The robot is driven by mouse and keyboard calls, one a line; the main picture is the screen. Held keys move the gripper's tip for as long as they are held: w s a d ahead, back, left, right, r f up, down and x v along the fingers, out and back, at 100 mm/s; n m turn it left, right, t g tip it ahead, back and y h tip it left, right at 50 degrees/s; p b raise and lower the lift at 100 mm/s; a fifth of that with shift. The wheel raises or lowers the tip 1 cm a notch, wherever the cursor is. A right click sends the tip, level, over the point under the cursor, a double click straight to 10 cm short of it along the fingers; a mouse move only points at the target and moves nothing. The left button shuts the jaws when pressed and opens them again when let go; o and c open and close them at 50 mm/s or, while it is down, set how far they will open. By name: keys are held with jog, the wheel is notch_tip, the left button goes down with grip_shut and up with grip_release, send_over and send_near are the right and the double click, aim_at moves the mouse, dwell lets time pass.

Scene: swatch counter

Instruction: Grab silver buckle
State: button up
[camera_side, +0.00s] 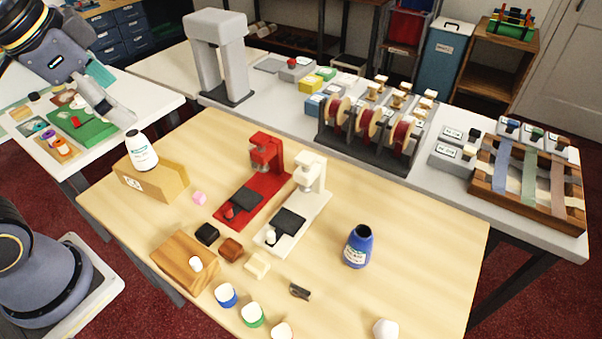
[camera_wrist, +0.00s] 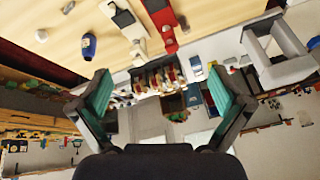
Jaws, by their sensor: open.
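A small dark-grey metallic piece (camera_side: 299,291) lies flat on the front of the wooden table, right of a cream block. It is the only thing that looks like a buckle, but it is too small to be sure. A small greyish thing at the top edge of the wrist view (camera_wrist: 68,7) may be the same piece. My gripper (camera_side: 104,95) is at the upper left of the side view, raised and far from that piece. In the wrist view its teal-padded fingers (camera_wrist: 160,75) are spread wide with nothing between them.
The wooden table (camera_side: 430,230) holds a red press (camera_side: 262,180), a white press (camera_side: 300,205), a blue bottle (camera_side: 358,246), a white bottle (camera_side: 141,151) on a cardboard box (camera_side: 151,182), a wooden block (camera_side: 185,262) and several small blocks and jars. Spools (camera_side: 370,128) stand behind.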

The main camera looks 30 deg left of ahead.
jog(key=f+n, duration=0.1)
jog(key=s+f+n, duration=0.1)
jog(key=n, duration=0.1)
jog(key=s+a+f+n, duration=0.1)
jog(key=f, duration=0.1)
jog(key=c, duration=0.4)
jog(key=shift+w, duration=0.1)
jog(key=shift+c, duration=0.2)
